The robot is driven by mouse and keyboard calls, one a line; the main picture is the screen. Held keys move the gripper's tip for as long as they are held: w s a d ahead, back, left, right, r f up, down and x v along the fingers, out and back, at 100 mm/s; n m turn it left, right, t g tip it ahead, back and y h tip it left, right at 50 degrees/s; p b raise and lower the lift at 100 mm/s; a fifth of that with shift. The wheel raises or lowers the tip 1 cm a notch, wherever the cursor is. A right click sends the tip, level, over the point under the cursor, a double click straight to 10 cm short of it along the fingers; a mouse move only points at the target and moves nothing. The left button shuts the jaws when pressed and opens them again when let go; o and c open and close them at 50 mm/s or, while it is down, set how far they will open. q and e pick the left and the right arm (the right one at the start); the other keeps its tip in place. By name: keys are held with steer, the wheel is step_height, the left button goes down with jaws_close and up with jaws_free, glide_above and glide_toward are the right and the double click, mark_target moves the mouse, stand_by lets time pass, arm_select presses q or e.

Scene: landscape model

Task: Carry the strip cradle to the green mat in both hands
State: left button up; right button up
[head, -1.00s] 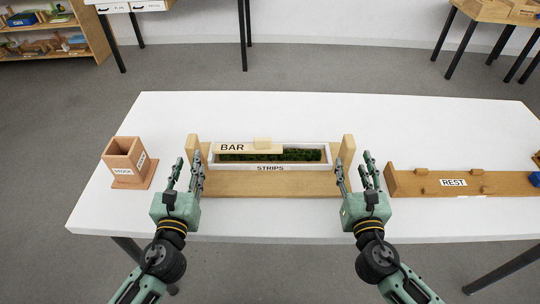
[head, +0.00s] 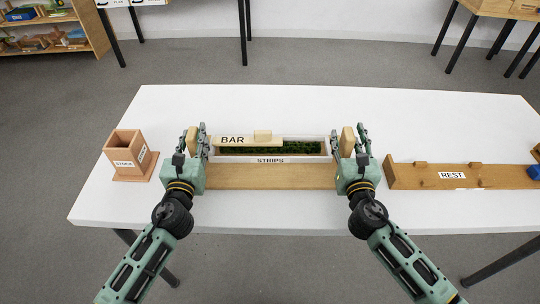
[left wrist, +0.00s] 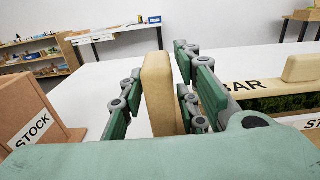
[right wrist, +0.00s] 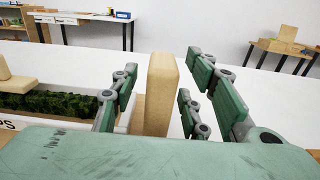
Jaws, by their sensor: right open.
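The strip cradle (head: 270,177) is a wooden base with an upright post at each end, lying on the white table. A white tray marked STRIPS (head: 270,160) with green strips sits in it, and a wooden bar marked BAR (head: 232,140) lies across the tray's left part. My left gripper (head: 193,132) is open with its fingers either side of the left post (left wrist: 160,95). My right gripper (head: 349,132) is open with its fingers either side of the right post (right wrist: 160,95). No green mat shows in these views.
A wooden STOCK box (head: 125,155) stands left of the cradle. A long wooden REST board (head: 450,177) lies to the right, close to my right gripper. The table (head: 300,105) is clear behind the cradle. Other tables and a shelf stand far back.

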arm_select(q)
steer(key=shift+c, duration=0.6)
arm_select(e)
steer(key=shift+c, duration=0.5)
arm_select(q)
steer(key=c, duration=0.6)
arm_select(e)
steer(key=c, duration=0.6)
arm_select(q)
jaws_close()
arm_select(e)
jaws_close()
